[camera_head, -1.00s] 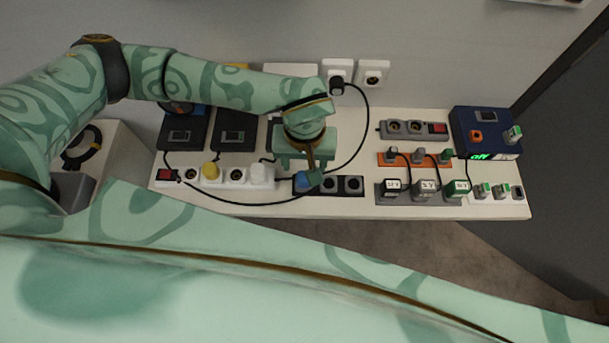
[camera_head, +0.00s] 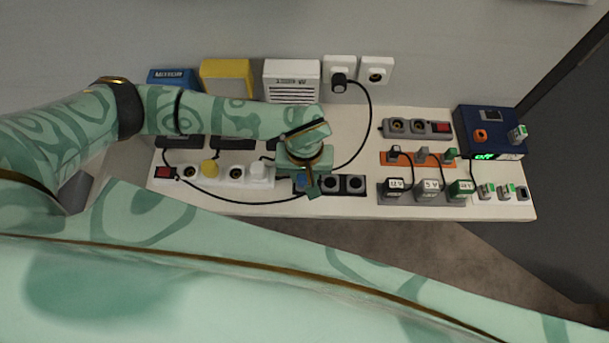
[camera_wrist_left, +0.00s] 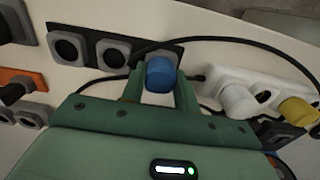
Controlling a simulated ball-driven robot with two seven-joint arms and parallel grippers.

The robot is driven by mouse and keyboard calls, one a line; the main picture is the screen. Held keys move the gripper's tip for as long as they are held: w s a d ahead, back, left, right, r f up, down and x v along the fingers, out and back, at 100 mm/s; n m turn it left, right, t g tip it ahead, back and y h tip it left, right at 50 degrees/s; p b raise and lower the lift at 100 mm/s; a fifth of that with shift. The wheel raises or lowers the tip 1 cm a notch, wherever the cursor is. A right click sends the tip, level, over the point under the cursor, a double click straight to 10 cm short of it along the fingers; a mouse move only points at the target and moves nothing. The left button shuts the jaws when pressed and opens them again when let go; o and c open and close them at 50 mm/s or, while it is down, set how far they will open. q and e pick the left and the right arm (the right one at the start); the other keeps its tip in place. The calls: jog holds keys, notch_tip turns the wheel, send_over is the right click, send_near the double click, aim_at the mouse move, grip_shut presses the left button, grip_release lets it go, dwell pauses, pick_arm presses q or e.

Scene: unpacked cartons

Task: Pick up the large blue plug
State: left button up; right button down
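The large blue plug (camera_wrist_left: 161,73) sits in a dark socket strip and shows between my left gripper's two green fingers in the left wrist view. In the head view only part of the blue plug (camera_head: 301,183) shows beside the gripper. My left gripper (camera_wrist_left: 160,88) is open, with one finger on each side of the plug. I cannot tell whether the fingers touch it. In the head view my left gripper (camera_head: 311,187) is over the left end of the dark socket strip (camera_head: 343,184). My right gripper is not in view.
A white power strip (camera_head: 222,173) with a yellow plug (camera_head: 210,168) and a white plug (camera_head: 258,173) lies to the left. A black cable (camera_head: 370,115) loops from the wall socket around the gripper area. Labelled adapters (camera_head: 428,189) stand to the right.

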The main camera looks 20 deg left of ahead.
pick_arm(q)
grip_shut()
jog(key=shift+w+r, duration=0.1)
jog(key=shift+r, duration=0.2)
notch_tip(320, 180, up, 3)
jog(key=shift+f+p, duration=0.1)
jog(key=shift+p, duration=0.3)
jog(key=s+d+r+p, duration=0.1)
jog(key=s+d+r, duration=0.8)
jog(key=s+d, duration=0.1)
jog(key=shift+r, duration=0.3)
jog(key=shift+a, duration=0.1)
